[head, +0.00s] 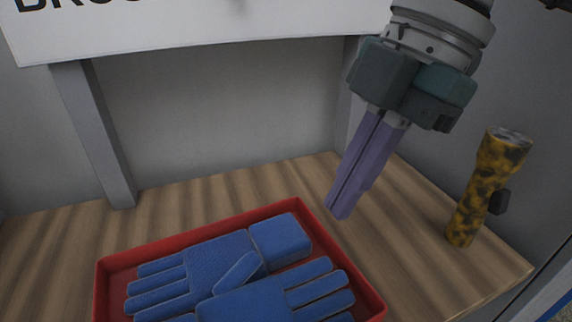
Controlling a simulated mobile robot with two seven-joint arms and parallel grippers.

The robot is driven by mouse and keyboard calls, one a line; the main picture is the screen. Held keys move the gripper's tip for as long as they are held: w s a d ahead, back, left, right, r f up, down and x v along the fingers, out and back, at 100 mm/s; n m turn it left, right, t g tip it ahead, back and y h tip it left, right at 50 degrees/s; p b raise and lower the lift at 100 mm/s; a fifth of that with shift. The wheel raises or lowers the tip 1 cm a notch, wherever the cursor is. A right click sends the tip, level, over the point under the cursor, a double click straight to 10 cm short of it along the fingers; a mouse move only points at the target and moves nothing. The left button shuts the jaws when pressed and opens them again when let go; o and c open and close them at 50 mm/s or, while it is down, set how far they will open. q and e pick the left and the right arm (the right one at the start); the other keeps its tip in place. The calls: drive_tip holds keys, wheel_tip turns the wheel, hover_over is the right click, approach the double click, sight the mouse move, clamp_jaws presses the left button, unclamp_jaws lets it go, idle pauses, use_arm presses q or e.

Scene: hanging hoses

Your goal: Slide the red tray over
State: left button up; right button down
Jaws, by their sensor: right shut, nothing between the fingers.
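The red tray (343,256) sits on a wooden surface at the bottom middle of the head view; its near side is cut off by the frame. A pair of blue gloves (215,262) lies in it. My right gripper (338,213), with long purple fingers, comes down from the upper right. Its fingers are shut with nothing between them. The fingertips are just right of the tray's far right corner and appear apart from it; their height above the wood is hard to tell. My left gripper is not in view.
A yellow and black mottled flashlight (482,190) stands upright to the right of my right gripper. A white sign (190,30) hangs above at the back, with grey posts (95,135) below it. Bare wood (60,245) lies left of the tray and between tray and flashlight.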

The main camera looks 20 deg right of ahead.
drive_tip(key=w+d+f+m+h+b, duration=0.2)
drive_tip(key=d+f+m+h, duration=0.15)
drive_tip(key=d, duration=0.55)
drive_tip(key=shift+n+h, duration=0.35)
drive_tip(key=f, duration=1)
drive_tip(key=shift+s+a, duration=0.2)
drive_tip(key=shift+s, duration=0.2)
drive_tip(key=a, duration=0.2)
drive_tip(key=shift+w+a+r, duration=0.1)
drive_tip(key=shift+a+r, duration=0.1)
drive_tip(key=shift+a, duration=0.15)
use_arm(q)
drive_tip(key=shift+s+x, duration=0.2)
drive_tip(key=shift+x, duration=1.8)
use_arm(e)
drive_tip(key=shift+a, duration=0.55)
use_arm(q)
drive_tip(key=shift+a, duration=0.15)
